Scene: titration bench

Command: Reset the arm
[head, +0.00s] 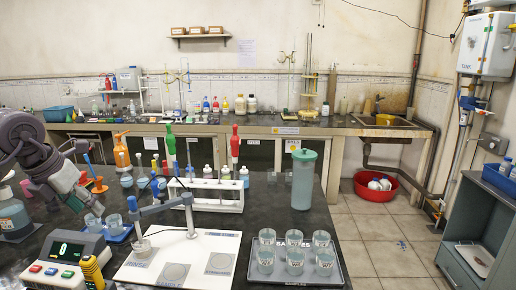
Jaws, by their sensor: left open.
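My left arm comes in from the left, and its gripper (92,207) is open over the dark bench, pointing down and to the right. It appears empty. It is above and near a blue tray (118,238) with small beakers; the exact gap is hard to tell. A stand with a blue-grey swing arm (162,207) rises from a white board (205,262). My right gripper is not in view.
A meter with a green display (68,251) and a yellow device (93,271) stand front left. A white rack (208,195) holds pipettes. A green-lidded jug (303,180) and a tray of several beakers (296,279) stand to the right.

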